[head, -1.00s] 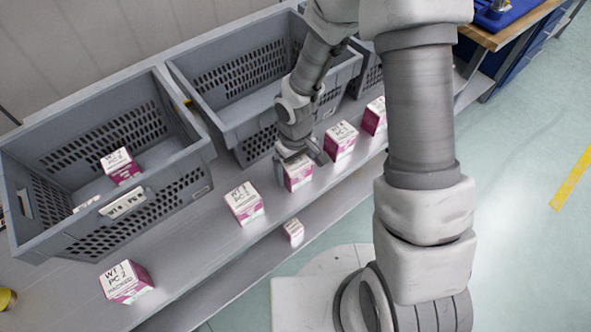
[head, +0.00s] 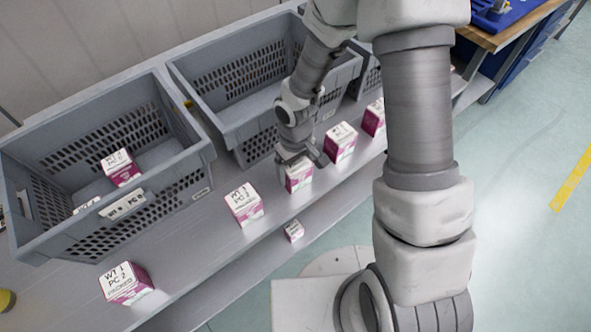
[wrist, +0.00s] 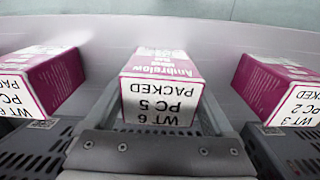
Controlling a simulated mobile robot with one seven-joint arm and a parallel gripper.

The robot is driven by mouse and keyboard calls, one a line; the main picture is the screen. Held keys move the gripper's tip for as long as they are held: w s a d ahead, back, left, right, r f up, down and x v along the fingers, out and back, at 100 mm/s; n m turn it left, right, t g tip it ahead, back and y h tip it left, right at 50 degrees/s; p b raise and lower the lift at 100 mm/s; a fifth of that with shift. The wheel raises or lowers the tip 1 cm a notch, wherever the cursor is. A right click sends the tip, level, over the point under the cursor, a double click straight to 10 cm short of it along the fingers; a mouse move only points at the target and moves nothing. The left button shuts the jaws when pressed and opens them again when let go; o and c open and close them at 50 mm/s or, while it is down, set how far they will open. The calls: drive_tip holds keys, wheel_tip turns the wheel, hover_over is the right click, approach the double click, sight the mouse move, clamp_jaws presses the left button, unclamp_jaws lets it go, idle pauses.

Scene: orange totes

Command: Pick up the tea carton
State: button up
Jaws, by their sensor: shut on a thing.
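The tea carton (head: 299,178) is a white and magenta box on the grey shelf, in front of the middle crate. In the wrist view the carton (wrist: 162,88) is centred, its white face reading "WT 6 PC 5 PACKED" and its magenta side "Ambrelow". My gripper (head: 297,163) is over it from above, shut on it with a finger at either side. The fingertips are partly hidden. I cannot tell whether the carton's base is clear of the shelf.
Similar cartons stand on the shelf to the left (head: 244,205) and right (head: 340,142). Another is at the front left (head: 126,283). A small carton (head: 293,231) lies on the lower ledge. Grey crates (head: 150,200) and (head: 240,125) line the back.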

sight(296, 162)
drive_tip(key=shift+r, duration=0.15)
drive_tip(key=shift+r, duration=0.65)
wheel_tip(296, 162, up, 2)
drive_tip(key=shift+r, duration=0.2)
drive_tip(key=s+d+r+p, duration=0.2)
drive_tip(key=s+d+r, duration=0.5)
drive_tip(key=s+d, duration=0.1)
drive_tip(key=shift+s, duration=0.15)
